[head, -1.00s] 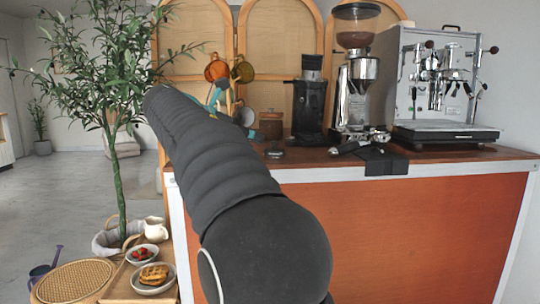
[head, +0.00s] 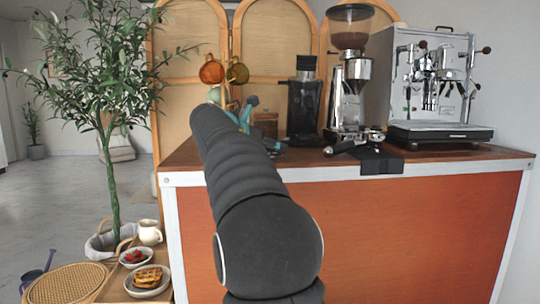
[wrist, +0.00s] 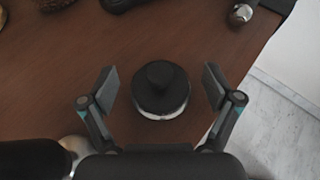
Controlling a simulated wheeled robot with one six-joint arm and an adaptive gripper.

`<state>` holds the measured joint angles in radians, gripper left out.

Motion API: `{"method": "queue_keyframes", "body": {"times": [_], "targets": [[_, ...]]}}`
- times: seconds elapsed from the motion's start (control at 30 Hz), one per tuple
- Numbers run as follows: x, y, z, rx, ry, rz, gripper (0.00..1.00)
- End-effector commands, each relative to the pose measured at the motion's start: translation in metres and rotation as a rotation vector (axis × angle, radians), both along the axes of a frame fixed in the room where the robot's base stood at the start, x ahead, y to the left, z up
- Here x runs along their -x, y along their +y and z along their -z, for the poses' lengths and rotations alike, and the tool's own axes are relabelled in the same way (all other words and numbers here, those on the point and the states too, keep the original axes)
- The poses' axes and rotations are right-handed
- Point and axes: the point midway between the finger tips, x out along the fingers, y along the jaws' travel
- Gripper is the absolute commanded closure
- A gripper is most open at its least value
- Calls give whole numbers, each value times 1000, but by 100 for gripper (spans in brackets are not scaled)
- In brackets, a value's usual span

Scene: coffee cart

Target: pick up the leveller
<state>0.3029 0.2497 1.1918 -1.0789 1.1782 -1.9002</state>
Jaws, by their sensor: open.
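The leveller (wrist: 160,90) is a round black puck with a raised knob and a silvery lower rim. It sits on the brown wooden counter top in the wrist view. My gripper (wrist: 160,86) is open, with one finger on the left of the leveller and one on the right, and gaps show on both sides. I cannot tell how far the fingertips are above the counter. In the head view my arm and gripper (head: 256,125) reach over the left part of the counter and largely hide the leveller.
A portafilter (head: 352,146) lies beside a black mat (head: 381,162) to the right. A black grinder (head: 304,105), a tall grinder (head: 352,80) and an espresso machine (head: 440,90) stand behind. Mugs (head: 211,69) hang on the left. The counter's edge is near the leveller.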

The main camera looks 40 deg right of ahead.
Motion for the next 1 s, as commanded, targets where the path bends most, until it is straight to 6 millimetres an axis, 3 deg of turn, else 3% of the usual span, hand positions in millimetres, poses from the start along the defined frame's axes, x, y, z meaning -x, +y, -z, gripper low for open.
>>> {"method": "queue_keyframes", "body": {"times": [0.27,0.5,0.57,1.0], "targets": [[-1,-5,2,0,0,-1,10],[-1,-5,2,0,0,-1,70],[-1,-5,2,0,0,0,83],[-1,-5,-10,1,-3,0,83]]}}
